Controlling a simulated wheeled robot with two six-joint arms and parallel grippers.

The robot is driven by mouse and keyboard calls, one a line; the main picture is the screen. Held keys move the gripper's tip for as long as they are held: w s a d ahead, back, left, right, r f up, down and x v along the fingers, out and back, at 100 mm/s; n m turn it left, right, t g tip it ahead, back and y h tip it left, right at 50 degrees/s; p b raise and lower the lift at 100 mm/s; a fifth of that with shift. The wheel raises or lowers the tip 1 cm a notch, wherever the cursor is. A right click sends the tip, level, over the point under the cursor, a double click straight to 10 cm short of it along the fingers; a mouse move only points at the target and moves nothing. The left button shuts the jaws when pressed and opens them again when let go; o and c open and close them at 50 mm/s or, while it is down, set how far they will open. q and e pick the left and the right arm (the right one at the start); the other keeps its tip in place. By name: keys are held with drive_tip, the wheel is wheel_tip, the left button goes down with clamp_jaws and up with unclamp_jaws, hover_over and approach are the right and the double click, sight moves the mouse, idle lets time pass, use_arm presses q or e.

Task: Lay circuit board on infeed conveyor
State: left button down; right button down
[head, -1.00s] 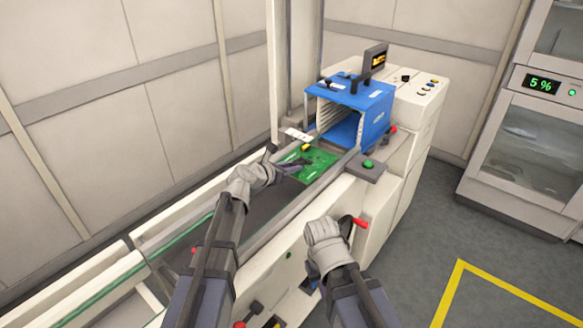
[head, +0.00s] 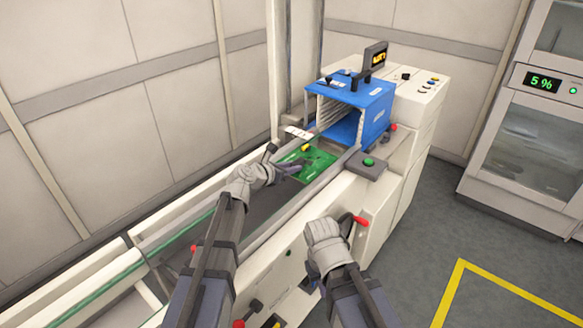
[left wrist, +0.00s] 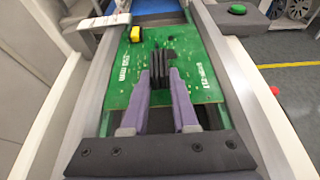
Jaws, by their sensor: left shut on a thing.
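The green circuit board (head: 322,160) lies flat between the two rails of the infeed conveyor (head: 262,238), in front of the blue magazine. It also shows in the left wrist view (left wrist: 122,85), with a yellow part near its far left corner. Whether the board touches the belt below is hidden. My right gripper (head: 340,222) is beside the conveyor's near side, by a red handle; its fingers are hidden.
The blue magazine (head: 362,100) stands open at the conveyor's far end. A green button box (head: 367,165) sits by the right rail. A white label piece (head: 298,133) is at the left rail. Clear floor lies to the right.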

use_arm(q)
drive_tip(key=shift+f, duration=0.15)
drive_tip(key=c, duration=0.6)
unclamp_jaws()
drive_tip(key=p+v, duration=0.3)
drive_tip(key=v, duration=0.5)
drive_tip(key=shift+d, duration=0.1)
